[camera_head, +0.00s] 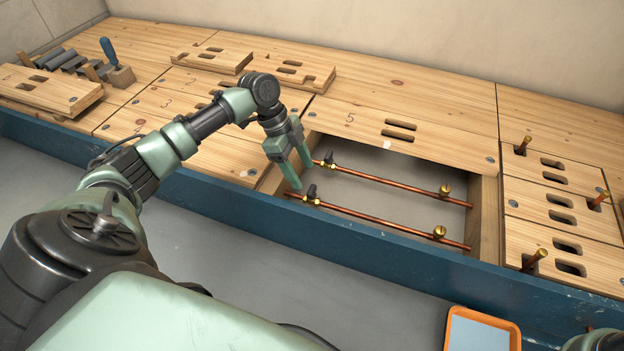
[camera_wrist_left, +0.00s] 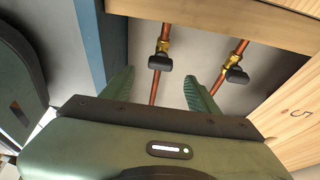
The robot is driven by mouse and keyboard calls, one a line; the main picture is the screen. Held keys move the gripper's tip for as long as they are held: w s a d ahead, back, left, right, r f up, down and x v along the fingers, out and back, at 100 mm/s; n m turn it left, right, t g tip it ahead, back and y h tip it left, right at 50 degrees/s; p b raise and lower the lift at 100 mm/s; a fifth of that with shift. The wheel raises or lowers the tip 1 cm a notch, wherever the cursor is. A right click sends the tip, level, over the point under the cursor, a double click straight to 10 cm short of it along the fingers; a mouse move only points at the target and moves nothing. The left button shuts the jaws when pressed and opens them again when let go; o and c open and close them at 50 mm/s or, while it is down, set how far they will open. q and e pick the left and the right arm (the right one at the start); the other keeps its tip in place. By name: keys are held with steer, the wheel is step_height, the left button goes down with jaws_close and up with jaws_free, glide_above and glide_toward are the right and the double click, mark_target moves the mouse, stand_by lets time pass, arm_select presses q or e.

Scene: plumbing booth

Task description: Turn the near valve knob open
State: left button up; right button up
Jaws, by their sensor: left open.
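Two copper pipes run across the opening in the bench, each with a brass valve and a black knob at its left end. The near valve knob (camera_head: 311,192) is on the pipe closer to the blue front edge; in the left wrist view this knob (camera_wrist_left: 160,63) appears as a short bar lying across its pipe. The far valve knob (camera_head: 329,159) also shows in the wrist view (camera_wrist_left: 238,75). My left gripper (camera_head: 302,176) is open and empty, fingers pointing down beside the near knob. In the wrist view the near knob appears between the fingertips, not visibly gripped. My right gripper is out of view.
Wooden panels (camera_head: 400,115) surround the opening, and a blue rail (camera_head: 380,238) runs along its front. Brass fittings (camera_head: 439,232) sit near the pipes' right ends. Upright copper stubs (camera_head: 524,146) stand at right. An orange-rimmed tray (camera_head: 450,318) lies below the rail.

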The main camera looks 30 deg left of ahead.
mark_target(311, 189)
arm_select(q)
steer(key=b+x, duration=0.3)
steer(key=x, duration=0.3)
steer(key=shift+b, duration=0.4)
steer(key=shift+d, duration=0.1)
